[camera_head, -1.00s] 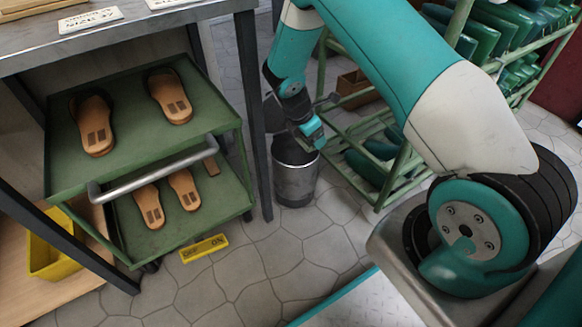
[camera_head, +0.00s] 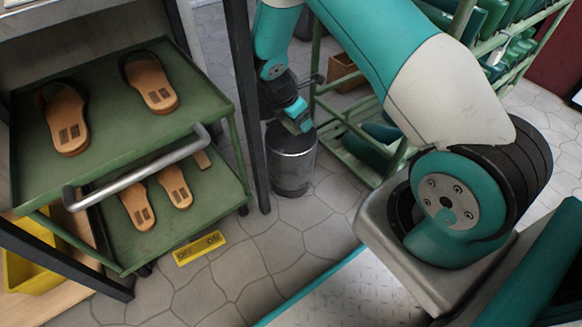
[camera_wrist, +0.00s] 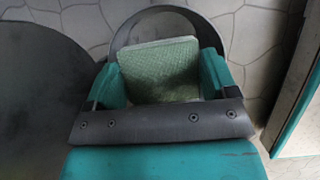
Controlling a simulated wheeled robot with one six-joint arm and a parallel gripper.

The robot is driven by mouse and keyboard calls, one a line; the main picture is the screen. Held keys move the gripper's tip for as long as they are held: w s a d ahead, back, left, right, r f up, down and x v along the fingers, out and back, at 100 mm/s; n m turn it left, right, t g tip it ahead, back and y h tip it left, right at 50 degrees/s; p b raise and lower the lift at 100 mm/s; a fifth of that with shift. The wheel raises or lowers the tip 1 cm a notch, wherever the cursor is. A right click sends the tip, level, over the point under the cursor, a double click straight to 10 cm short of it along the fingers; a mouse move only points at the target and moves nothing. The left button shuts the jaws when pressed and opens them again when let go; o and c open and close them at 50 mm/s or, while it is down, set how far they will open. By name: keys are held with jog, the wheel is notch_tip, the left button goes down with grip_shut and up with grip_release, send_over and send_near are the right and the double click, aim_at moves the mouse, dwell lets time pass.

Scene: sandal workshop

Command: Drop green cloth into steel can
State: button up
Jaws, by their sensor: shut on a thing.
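The green cloth (camera_wrist: 160,70) is a folded, textured pad held between the teal fingers of my gripper (camera_wrist: 160,78) in the wrist view. The steel can (camera_head: 291,172) stands on the floor by the table leg in the head view, with a dark top. My gripper (camera_head: 300,122) shows there at the can's top, shut; I cannot tell whether it is over the opening or at the rim. The cloth is hidden in the head view. A dark round shape fills the left of the wrist view, and a grey arch curves behind the cloth; I cannot tell what either is.
A green cart (camera_head: 100,112) with sandals on two shelves stands at left, its metal handle (camera_head: 140,170) jutting out. A dark table leg (camera_head: 245,105) stands left of the can. A green rack (camera_head: 345,118) is close on the right. A yellow sign (camera_head: 199,248) lies below the cart.

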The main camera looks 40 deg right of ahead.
jog(key=shift+f+b, duration=1.15)
jog(key=shift+f, duration=0.3)
jog(key=o, duration=0.8)
jog(key=shift+c, duration=0.2)
notch_tip(320, 180, up, 20)
jog(key=p, duration=1)
